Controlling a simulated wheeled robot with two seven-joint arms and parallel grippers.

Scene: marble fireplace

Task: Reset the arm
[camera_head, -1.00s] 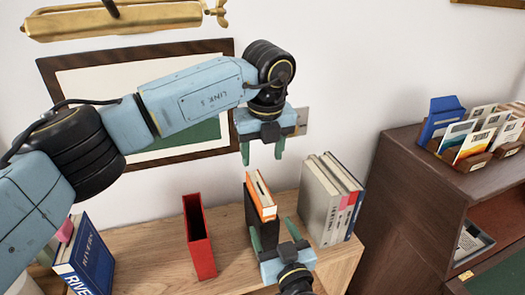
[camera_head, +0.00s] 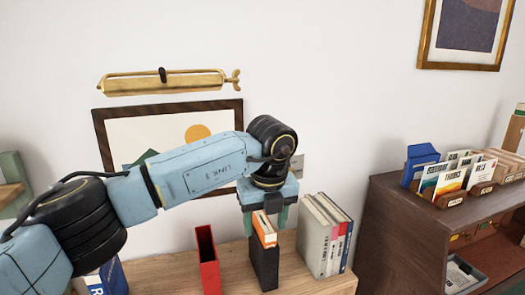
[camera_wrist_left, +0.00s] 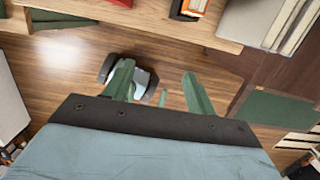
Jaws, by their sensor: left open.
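My left gripper (camera_head: 265,222) is above the wooden shelf in the head view, its fingers pointing down on either side of the line to the orange book (camera_head: 264,228). In the left wrist view its two green fingers (camera_wrist_left: 160,88) are apart with nothing held between them. My right gripper is outside the head view. In the left wrist view a pale blue and black part with a small green finger (camera_wrist_left: 163,97), which looks like my right gripper, shows partly behind the left fingers; its jaws are unclear.
The orange book stands in a black holder (camera_head: 264,268) on the wooden shelf (camera_head: 180,270). A red holder (camera_head: 208,262) is to its left, several upright books (camera_head: 322,236) to its right. A dark cabinet (camera_head: 395,225) with card racks stands at right. A framed picture (camera_head: 150,112) hangs behind my arm.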

